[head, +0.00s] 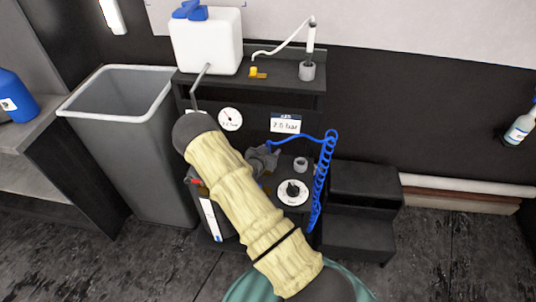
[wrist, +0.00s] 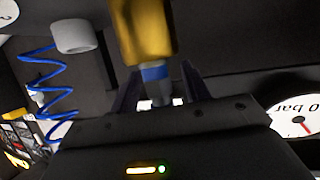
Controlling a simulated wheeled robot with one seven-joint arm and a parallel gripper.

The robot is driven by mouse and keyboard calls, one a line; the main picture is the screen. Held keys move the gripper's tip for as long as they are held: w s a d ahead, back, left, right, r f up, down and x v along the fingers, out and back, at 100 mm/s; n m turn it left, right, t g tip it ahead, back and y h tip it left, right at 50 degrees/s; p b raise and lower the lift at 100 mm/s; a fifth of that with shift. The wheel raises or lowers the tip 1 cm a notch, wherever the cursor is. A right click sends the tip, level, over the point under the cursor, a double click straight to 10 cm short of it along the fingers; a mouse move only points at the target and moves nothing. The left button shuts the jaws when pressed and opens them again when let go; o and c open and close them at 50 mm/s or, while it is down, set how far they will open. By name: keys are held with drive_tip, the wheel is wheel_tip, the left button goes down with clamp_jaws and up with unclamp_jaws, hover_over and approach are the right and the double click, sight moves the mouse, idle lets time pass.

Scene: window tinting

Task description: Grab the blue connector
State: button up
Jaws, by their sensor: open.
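A blue band (wrist: 156,73), which looks like the blue connector, sits below a brass-yellow cylinder in the wrist view, with a grey tip under it. My gripper (wrist: 159,82) is open, with one dark finger on each side of the band and tip. I cannot tell whether either finger touches it. In the head view my gripper (head: 263,160) is at the front of the black cart, near the end of the blue coiled hose (head: 329,165). My arm and gripper hide the connector there.
A grey bin (head: 130,140) is left and black steps (head: 362,210) are right. The coiled hose also shows in the wrist view (wrist: 48,85).

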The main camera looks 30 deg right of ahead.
idle(0.4)
clamp_jaws()
drive_tip(key=shift+r, duration=0.1)
drive_tip(key=shift+r, duration=0.2)
wheel_tip(320, 180, up, 10)
drive_tip(key=shift+f, duration=0.25)
idle(0.5)
